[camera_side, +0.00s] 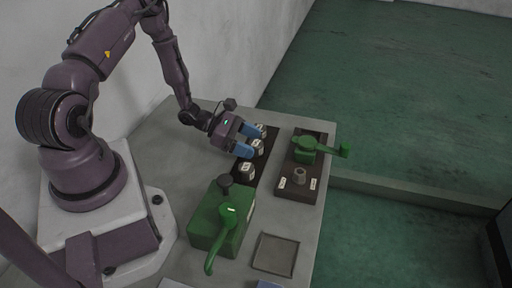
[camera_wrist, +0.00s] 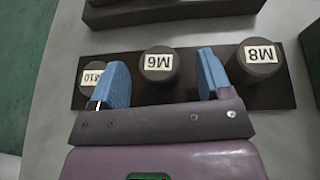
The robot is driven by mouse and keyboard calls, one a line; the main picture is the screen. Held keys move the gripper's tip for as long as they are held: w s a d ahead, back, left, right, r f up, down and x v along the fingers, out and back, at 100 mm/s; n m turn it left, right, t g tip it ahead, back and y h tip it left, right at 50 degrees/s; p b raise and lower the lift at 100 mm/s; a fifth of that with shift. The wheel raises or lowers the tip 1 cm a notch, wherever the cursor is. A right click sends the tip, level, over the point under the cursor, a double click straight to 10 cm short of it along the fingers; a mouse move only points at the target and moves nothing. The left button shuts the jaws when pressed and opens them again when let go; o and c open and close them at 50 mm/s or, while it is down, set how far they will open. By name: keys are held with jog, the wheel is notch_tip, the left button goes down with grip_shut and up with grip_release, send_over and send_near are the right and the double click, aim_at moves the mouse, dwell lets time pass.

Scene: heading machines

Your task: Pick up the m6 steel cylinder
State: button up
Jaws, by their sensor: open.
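The M6 steel cylinder (camera_wrist: 159,68) is dark grey, with a white label reading M6 upside down in the wrist view. It stands on a dark plate (camera_wrist: 125,100) between the M10 cylinder (camera_wrist: 93,80) and the M8 cylinder (camera_wrist: 257,62). My gripper (camera_wrist: 160,82) is open, with one blue finger on each side of the M6 cylinder and a gap to both. In the side view my gripper (camera_side: 252,140) is over the same row, and its fingers partly hide the cylinders. The M10 cylinder is partly covered by the left finger in the wrist view.
A green machine with a lever (camera_side: 222,222) stands in front on the grey table (camera_side: 185,160). A second green lever device (camera_side: 306,147) sits on a dark board to the right with a small grey part (camera_side: 299,175). An empty square tray (camera_side: 275,238) lies near the front edge.

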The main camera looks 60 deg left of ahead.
jog(key=shift+x, duration=1.05)
jog(key=c, duration=1.2)
